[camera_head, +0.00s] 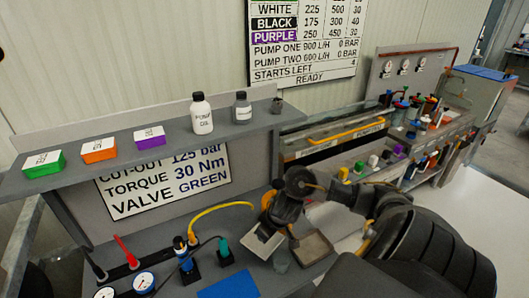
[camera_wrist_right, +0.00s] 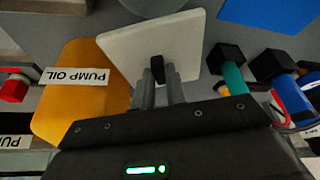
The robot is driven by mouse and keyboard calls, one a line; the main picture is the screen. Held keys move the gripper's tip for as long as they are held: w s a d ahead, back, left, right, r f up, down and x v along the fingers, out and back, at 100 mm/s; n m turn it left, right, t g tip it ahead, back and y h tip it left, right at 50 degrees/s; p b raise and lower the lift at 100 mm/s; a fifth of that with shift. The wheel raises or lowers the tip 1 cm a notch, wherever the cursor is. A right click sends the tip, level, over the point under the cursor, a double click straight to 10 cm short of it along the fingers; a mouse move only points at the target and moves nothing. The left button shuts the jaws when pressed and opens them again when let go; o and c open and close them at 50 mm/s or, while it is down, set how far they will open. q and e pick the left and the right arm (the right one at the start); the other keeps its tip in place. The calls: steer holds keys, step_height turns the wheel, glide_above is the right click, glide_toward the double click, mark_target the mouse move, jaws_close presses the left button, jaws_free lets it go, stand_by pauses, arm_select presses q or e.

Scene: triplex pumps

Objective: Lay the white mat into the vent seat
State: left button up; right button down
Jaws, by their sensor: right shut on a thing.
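The white mat (camera_head: 264,243) is a thin pale square plate, held tilted at the end of my right arm over the grey bench. In the right wrist view the mat (camera_wrist_right: 150,38) fills the upper middle. My right gripper (camera_wrist_right: 160,88) is shut on a small black grip on the mat's face. In the head view this gripper (camera_head: 276,220) is dark and partly hidden by its own wrist. I cannot tell which part is the vent seat. My left gripper is not in view.
A yellow-orange piece labelled PUMP OIL (camera_wrist_right: 80,95) is close beside the mat. A green-handled tool (camera_wrist_right: 232,75) stands at the right. A blue sheet (camera_head: 229,285) lies at the front. A shelf (camera_head: 240,131) with bottles and coloured boxes rises behind.

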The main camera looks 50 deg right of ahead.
steer(key=shift+f+b, duration=0.7)
steer(key=shift+f, duration=1.6)
steer(key=shift+f, duration=0.1)
steer(key=c, duration=1.4)
jaws_free()
steer(key=shift+c, duration=0.2)
